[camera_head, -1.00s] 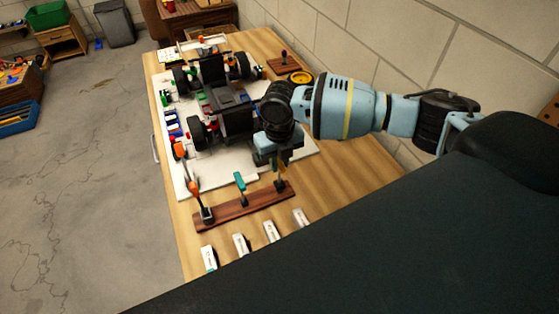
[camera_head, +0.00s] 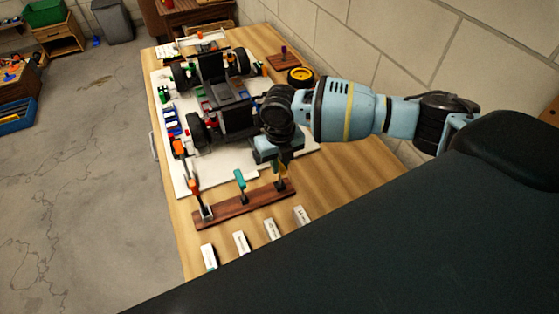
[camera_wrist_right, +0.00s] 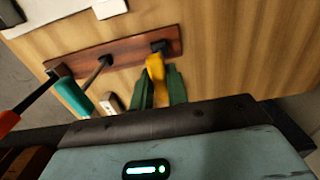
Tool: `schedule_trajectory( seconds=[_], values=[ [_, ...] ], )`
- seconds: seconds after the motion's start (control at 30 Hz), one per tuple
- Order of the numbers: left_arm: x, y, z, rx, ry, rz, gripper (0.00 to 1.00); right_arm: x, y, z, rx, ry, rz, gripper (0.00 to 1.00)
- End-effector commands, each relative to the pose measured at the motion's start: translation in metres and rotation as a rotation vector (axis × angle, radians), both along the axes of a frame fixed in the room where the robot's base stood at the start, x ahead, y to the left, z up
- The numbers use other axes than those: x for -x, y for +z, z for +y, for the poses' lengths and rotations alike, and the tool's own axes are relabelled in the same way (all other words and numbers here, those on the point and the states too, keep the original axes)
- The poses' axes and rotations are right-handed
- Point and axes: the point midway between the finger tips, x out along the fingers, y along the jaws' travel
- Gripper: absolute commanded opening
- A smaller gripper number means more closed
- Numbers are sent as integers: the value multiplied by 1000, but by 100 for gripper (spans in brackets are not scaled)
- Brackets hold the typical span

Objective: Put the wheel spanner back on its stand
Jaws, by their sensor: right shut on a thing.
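The wooden tool stand (camera_head: 245,208) lies near the front of the table, with an orange-handled tool (camera_head: 182,154) and a teal-handled tool (camera_head: 240,181) upright in it. A yellow tool, which I take for the wheel spanner, is between the green fingertips of my right gripper (camera_wrist_right: 158,90). In the right wrist view the yellow tool (camera_wrist_right: 156,68) meets the black holder (camera_wrist_right: 160,47) at one end of the stand. I cannot tell how deep it sits. In the head view my right gripper (camera_head: 281,172) is over the stand's right end. My left gripper is out of view.
A racecar (camera_head: 222,95) stands on a white board (camera_head: 225,178) behind the stand. Several white labels (camera_head: 240,243) lie in front of the stand. A yellow-rimmed wheel (camera_head: 301,76) lies at the back right by the wall. Bare tabletop (camera_head: 340,184) lies right of the stand.

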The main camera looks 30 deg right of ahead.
Motion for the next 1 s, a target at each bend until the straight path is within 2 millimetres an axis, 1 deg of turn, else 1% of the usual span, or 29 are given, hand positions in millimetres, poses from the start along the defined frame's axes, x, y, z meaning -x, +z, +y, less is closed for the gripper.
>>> schedule_trajectory(
  seconds=[0.23, 0.27, 0.43, 0.77, 0.87, 1.0],
  values=[
    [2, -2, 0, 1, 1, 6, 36, 0, -6, 0, -1, 0, 1, 0],
    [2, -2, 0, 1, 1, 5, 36, 0, -6, 0, -1, 0, 0, 19],
    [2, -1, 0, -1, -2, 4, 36, 0, -5, 0, -1, 0, 0, 41],
    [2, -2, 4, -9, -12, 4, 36, 0, -5, 0, 0, 0, 0, 41],
    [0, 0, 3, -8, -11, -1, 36, 0, 5, 0, -1, 0, -2, 41],
    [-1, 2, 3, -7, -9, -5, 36, -1, 27, 0, -2, 2, -4, 41]
  ],
)
